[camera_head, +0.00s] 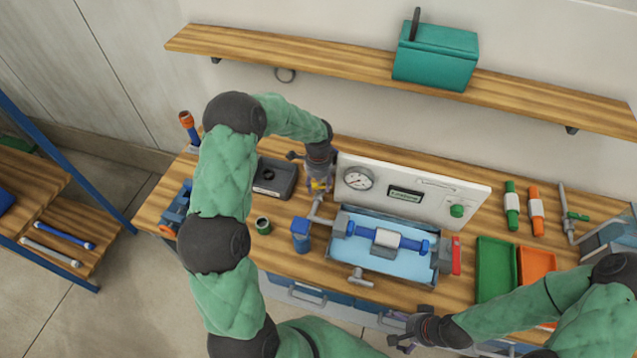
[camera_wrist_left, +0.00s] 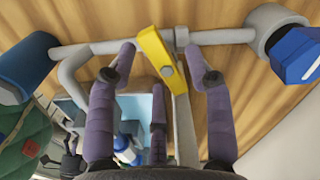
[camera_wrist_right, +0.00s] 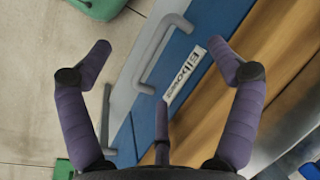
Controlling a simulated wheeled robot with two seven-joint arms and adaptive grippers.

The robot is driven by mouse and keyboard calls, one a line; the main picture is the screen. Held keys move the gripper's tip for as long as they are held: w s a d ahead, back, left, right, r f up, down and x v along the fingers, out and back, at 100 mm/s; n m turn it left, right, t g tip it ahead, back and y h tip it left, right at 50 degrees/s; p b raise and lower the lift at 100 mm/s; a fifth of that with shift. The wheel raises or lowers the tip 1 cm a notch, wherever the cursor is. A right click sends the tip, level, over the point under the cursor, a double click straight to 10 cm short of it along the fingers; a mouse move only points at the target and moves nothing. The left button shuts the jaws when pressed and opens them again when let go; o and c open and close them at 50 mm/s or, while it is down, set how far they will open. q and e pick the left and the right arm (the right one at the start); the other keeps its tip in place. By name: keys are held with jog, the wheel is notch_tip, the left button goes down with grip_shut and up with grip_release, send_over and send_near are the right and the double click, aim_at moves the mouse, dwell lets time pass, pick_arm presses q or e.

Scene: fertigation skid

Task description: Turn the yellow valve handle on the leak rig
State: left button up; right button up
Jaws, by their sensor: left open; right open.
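The yellow valve handle (camera_wrist_left: 155,58) sits on a grey pipe in the left wrist view, lying slantwise across it. It lies between the spread fingers of my left gripper (camera_wrist_left: 160,50), which is open; I cannot tell whether a finger touches it. The leak rig has a white panel (camera_head: 470,192) with a gauge, above a tray of water with a blue pipe. My right gripper (camera_head: 400,333) is open and empty at the bench's front edge, beside a drawer handle (camera_wrist_right: 165,50).
A blue-capped fitting (camera_head: 300,236) is close to the left gripper. Green (camera_head: 496,268) and orange (camera_head: 537,264) trays lie to the right. A shelf (camera_head: 330,72) runs above.

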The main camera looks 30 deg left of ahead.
aim_at(318, 186)
pick_arm(q)
notch_tip(318, 186, up, 12)
dwell(0.5)
jog(key=shift+c, duration=0.3)
